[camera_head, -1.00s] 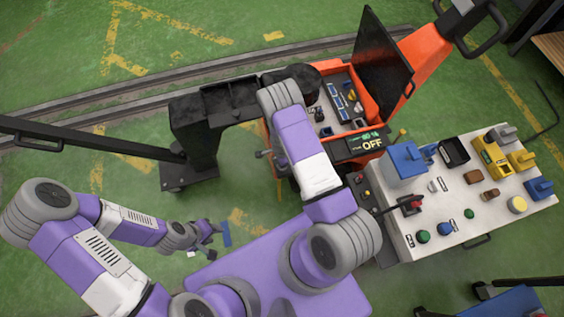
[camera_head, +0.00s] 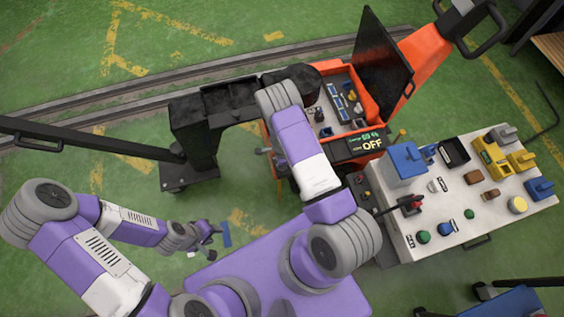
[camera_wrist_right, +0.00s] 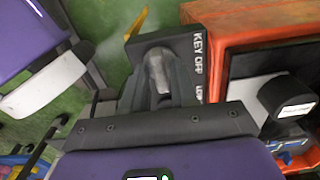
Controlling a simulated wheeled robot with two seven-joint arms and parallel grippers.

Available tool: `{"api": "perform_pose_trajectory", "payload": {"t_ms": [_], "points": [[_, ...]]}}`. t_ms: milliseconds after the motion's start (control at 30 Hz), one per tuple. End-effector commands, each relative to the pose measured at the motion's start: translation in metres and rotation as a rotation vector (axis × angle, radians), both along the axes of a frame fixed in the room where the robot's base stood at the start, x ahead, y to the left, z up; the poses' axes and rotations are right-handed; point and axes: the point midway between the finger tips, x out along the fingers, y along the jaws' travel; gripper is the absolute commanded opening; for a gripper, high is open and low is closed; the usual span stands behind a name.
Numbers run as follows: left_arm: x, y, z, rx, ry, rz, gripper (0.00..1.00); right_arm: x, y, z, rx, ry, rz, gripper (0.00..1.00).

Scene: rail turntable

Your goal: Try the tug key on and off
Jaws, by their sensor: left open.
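The orange tug (camera_head: 424,55) stands at upper centre with its compartment open. A display (camera_head: 368,144) on its edge reads OFF. In the right wrist view a dark key panel (camera_wrist_right: 199,55) carries the words KEY OFF, with a rounded grey piece in front of it; I cannot tell whether that is the key or part of my gripper. My right gripper (camera_wrist_right: 160,85) is close against this panel, and its fingers are mostly hidden. My left gripper (camera_head: 212,238) is open and empty, low over the floor at left, away from the tug.
A white work table (camera_head: 440,205) at right holds a blue box (camera_head: 405,160), a black tray (camera_head: 454,152), yellow blocks and several small parts. A black tow bar (camera_head: 90,145) and coupling stand left of the tug. Rails run behind. Green floor is free at upper left.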

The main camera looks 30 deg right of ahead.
Motion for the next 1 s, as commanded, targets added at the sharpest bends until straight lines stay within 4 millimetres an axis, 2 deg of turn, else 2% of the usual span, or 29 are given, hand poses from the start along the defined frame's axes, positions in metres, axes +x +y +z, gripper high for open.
{"api": "perform_pose_trajectory", "payload": {"t_ms": [33,67,367,467,700,800,1000], "points": [[0.0,0.0,0.0,0.0,0.0,0.0,0.43,0.0,0.0,0.0,0.0,0.0,0.001,0.36],[0.0,0.0,0.0,0.0,0.0,0.0,0.43,0.0,0.0,0.0,0.0,0.0,0.001,0.4],[0.0,0.0,0.001,0.0,0.0,0.0,0.43,0.0,0.0,0.002,0.0,-0.001,0.002,0.4],[0.0,0.0,0.006,0.0,0.0,0.0,0.43,0.001,0.0,0.013,-0.001,-0.002,0.003,0.4],[0.0,0.0,0.023,0.0,0.0,0.0,0.43,0.001,0.0,0.055,0.0,-0.002,0.002,0.4],[0.0,0.0,0.028,0.0,0.0,0.0,0.43,0.0,0.0,0.067,0.0,-0.001,0.001,0.4],[0.0,0.0,0.03,0.0,0.0,0.0,0.43,0.0,0.0,0.076,0.0,0.0,0.002,0.4]]}}
